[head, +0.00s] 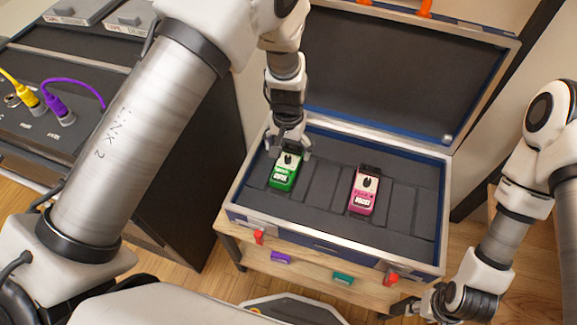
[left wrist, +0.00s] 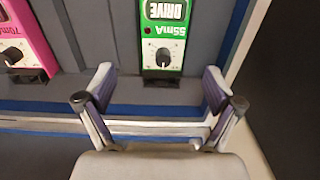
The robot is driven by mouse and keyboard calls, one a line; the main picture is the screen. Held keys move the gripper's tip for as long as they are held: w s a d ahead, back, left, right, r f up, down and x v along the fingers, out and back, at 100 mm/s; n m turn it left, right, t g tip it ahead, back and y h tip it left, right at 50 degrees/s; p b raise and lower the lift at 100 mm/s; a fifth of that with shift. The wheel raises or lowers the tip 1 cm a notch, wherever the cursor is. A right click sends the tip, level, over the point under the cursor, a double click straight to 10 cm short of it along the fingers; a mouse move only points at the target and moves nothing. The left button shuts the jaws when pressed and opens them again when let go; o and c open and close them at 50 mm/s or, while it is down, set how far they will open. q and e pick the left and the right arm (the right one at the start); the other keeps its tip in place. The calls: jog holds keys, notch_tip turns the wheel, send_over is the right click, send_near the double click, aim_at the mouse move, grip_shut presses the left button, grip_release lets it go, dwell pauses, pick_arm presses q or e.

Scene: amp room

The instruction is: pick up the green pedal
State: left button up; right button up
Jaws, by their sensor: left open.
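The green pedal (head: 284,174) lies in the left part of an open case, with a white upper face and a black knob. In the left wrist view the green pedal (left wrist: 163,40) is at the top, just beyond and between my finger tips. My left gripper (head: 287,146) is open over the pedal's far end, its fingers to either side. It also shows in the left wrist view (left wrist: 160,88) with nothing between the fingers. My right gripper (head: 412,309) is low at the right, outside the case, and its fingers are too small to judge.
A pink pedal (head: 363,191) lies in the case (head: 236,212), right of the green one. The raised lid (head: 395,75) stands behind. A black amp (head: 190,170) with yellow and purple cables is at the left. Purple and teal items sit on the shelf below.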

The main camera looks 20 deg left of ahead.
aim_at(287, 165)
pick_arm(q)
jog(key=f, duration=0.7)
jog(key=shift+a+f+b, duration=0.25)
jog(key=shift+f+b, duration=0.1)
jog(key=shift+b, duration=0.05)
jog(key=c, duration=1.6)
